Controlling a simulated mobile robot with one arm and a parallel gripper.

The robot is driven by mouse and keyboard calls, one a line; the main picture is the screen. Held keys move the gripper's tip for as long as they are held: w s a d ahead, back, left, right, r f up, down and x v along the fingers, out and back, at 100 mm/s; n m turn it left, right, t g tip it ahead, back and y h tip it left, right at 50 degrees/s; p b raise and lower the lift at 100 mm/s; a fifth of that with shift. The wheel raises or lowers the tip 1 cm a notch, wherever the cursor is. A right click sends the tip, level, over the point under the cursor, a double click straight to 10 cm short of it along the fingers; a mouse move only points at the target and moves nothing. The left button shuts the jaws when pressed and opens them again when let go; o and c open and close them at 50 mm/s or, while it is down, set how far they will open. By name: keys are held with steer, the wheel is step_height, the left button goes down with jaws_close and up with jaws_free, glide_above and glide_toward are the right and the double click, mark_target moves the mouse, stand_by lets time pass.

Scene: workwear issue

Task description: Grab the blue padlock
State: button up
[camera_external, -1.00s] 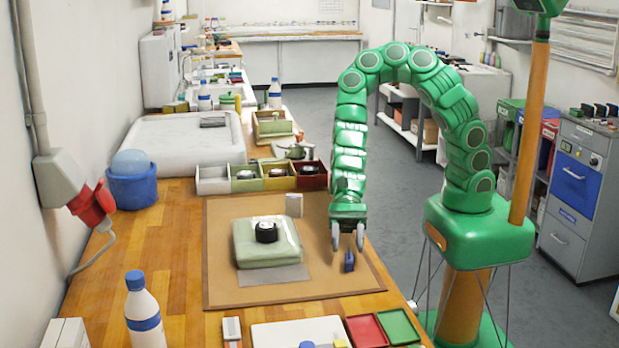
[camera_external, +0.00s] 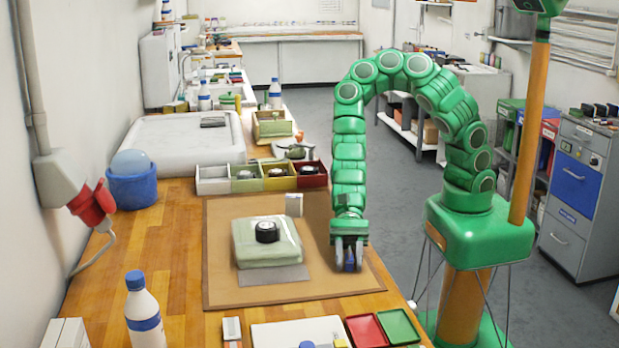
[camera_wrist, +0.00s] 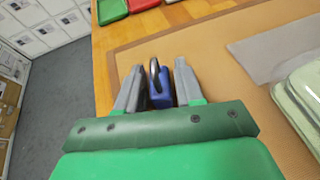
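The blue padlock (camera_external: 349,262) stands on the brown mat (camera_external: 222,290) near its right side. In the wrist view the padlock (camera_wrist: 161,92) shows a blue body and a dark shackle. My gripper (camera_external: 349,258) is lowered over it, with one grey finger on each side. In the wrist view my gripper (camera_wrist: 158,85) has the padlock between its fingers. The fingers look open, with narrow gaps beside the body; contact is not clearly visible. The padlock's lower part is partly hidden by the fingers.
A pale green folded garment (camera_external: 262,250) with a black round item (camera_external: 267,232) on top lies left of my gripper. A small grey-white block (camera_external: 294,204) stands behind. Red (camera_external: 366,331) and green (camera_external: 398,327) trays lie at the front. The mat around the padlock is clear.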

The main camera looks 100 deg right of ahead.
jaws_close()
steer(key=shift+r, duration=0.15)
steer(key=shift+r, duration=4.85)
